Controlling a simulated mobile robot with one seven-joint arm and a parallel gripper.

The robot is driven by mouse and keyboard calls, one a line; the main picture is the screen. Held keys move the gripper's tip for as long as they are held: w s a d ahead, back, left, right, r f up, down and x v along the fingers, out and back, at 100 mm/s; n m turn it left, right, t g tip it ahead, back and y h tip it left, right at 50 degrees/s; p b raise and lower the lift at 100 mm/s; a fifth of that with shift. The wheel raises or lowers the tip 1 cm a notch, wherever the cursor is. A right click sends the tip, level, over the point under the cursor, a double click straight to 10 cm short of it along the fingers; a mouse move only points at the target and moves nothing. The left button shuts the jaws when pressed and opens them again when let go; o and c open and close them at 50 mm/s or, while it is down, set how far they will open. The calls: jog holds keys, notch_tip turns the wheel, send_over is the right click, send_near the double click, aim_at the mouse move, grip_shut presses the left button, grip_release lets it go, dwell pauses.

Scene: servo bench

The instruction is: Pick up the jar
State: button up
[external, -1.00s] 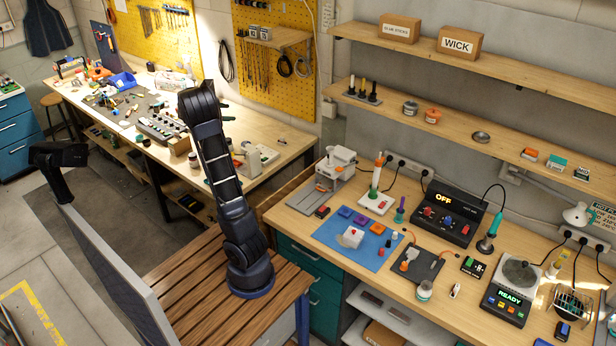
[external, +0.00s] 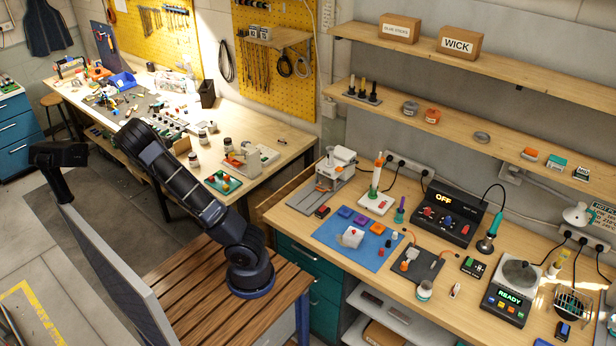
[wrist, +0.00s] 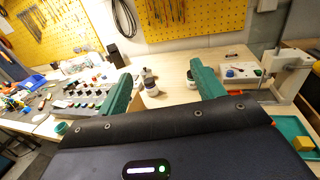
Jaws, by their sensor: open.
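Three small jars with dark lids and pale labels stand upright on the far wooden bench, and I cannot tell which one the task means. In the external view there is a front jar (external: 193,160), a middle jar (external: 203,137) and a back jar (external: 212,127). In the wrist view, two jars stand near the middle, a nearer one (wrist: 151,88) and one behind it (wrist: 146,74); another jar (wrist: 191,78) is beside the right finger, partly hidden. My gripper (wrist: 165,77) is open, its green fingers apart and nothing held between them.
A switch panel (wrist: 80,98) and small parts lie left of the jars. A press-like device (wrist: 290,72), a control box (wrist: 236,72) and a green tray (external: 222,181) are on the right. A dark holder (external: 207,93) stands at the back. Bare bench lies behind the jars.

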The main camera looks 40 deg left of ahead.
send_near(190, 158)
jog(key=w, duration=0.1)
jog(key=x, duration=0.6)
jog(key=shift+a+f, duration=0.25)
jog(key=shift+r+x, duration=0.1)
jog(key=shift+x, duration=1.15)
jog(key=shift+r+x, duration=0.15)
jog(key=shift+x, duration=1.1)
jog(key=c, duration=1.1)
jog(key=shift+c, duration=0.2)
jog(key=shift+r, duration=0.1)
